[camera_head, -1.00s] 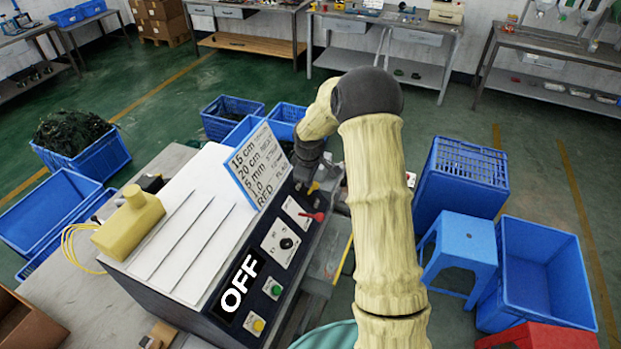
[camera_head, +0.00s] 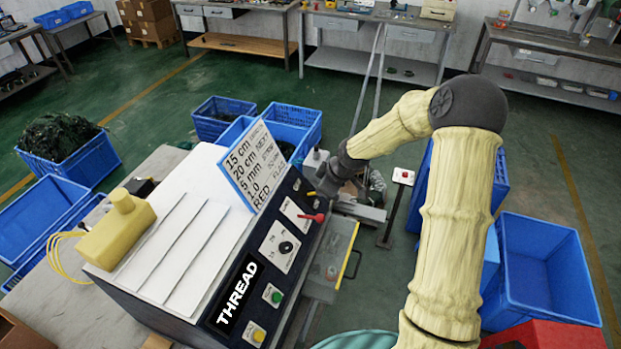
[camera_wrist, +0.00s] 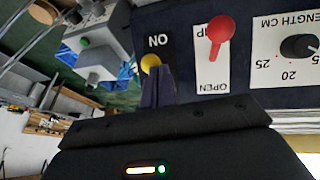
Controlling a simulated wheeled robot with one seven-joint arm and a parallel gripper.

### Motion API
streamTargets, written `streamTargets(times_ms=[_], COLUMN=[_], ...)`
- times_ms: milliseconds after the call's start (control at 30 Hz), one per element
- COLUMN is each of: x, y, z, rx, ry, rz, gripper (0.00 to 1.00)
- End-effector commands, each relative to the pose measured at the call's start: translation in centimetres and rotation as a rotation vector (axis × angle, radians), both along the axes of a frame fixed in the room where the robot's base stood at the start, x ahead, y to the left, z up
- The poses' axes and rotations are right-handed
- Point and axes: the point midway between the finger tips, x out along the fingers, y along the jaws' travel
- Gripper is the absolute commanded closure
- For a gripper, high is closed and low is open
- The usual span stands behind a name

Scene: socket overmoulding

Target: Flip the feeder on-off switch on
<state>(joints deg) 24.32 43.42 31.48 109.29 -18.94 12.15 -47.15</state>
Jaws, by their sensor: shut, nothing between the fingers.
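The feeder is a dark box with a white top (camera_head: 165,235); its display (camera_head: 237,292) reads THREAD. The yellow-tipped on-off switch (camera_wrist: 150,62) sits on the panel beside an ON label (camera_wrist: 158,41), which appears upside down in the wrist view. My gripper (camera_wrist: 158,72) is shut and empty, its fingertips right at the yellow tip and partly covering it; I cannot tell if they touch. In the head view my gripper (camera_head: 317,194) is at the far end of the panel, and the switch is small and partly hidden there.
A red lever (camera_wrist: 217,32) stands close beside the switch, with a length dial (camera_wrist: 299,47) beyond it. A sign board (camera_head: 257,167) rises from the feeder's top edge. A clear-covered tray with a yellow handle (camera_head: 349,250) lies in front of the panel.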

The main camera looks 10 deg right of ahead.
Motion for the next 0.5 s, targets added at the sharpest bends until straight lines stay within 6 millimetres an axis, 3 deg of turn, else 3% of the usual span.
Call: streamTargets(times_ms=[167,500], x=[-0.42,-0.23], y=[-0.86,-0.55], z=[-1.07,-0.84], rx=[-0.001,-0.001], ry=[0.001,0.0], rz=[0.0,0.001], gripper=[1.0,1.0])
